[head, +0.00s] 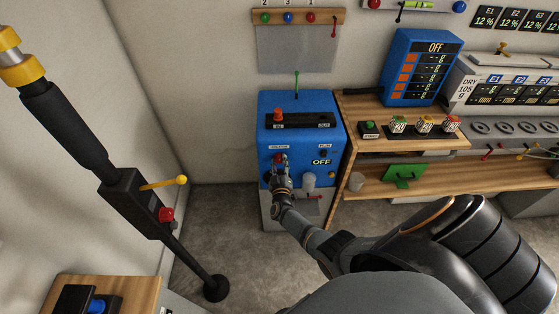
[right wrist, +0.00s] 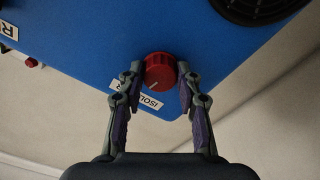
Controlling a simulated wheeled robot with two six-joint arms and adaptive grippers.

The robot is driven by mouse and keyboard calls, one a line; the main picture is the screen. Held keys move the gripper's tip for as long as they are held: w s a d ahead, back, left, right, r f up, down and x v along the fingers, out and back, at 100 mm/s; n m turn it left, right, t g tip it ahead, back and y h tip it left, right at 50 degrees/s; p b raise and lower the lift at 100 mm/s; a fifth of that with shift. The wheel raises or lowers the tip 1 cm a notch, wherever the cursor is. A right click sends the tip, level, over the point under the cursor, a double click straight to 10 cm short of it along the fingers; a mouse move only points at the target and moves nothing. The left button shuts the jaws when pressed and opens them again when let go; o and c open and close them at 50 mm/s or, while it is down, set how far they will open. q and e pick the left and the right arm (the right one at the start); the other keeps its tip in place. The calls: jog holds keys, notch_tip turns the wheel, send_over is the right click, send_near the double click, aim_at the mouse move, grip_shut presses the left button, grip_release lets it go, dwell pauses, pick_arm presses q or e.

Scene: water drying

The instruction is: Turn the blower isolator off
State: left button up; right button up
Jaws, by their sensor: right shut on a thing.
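The blower is a blue box (head: 300,108) on a grey base, with a panel marked OFF on its front. Its isolator is a red round knob (right wrist: 159,72) with a pale pointer line, on the blue face beside a white label (right wrist: 137,98) partly reading "ISOL". My right gripper (head: 279,167) reaches the front of the box at the knob. In the right wrist view my right gripper (right wrist: 160,80) has its two fingers on either side of the knob, closed on it. In the head view the gripper partly covers the knob. My left gripper is not in view.
A wooden bench (head: 365,108) with several jars stands right of the box. A blue OFF display (head: 420,66) stands on it. A black post (head: 135,195) with a yellow lever stands at the left. Grey floor is clear between the post and the box.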

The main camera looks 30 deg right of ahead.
jog(key=shift+n+p, duration=0.3)
jog(key=shift+n, duration=0.8)
jog(key=o, duration=1.1)
jog(key=shift+o, duration=0.2)
jog(key=shift+s+a+f, duration=0.1)
jog(key=shift+s+a, duration=0.2)
jog(key=shift+s, duration=0.15)
jog(key=v, duration=1.1)
jog(key=shift+d, duration=0.15)
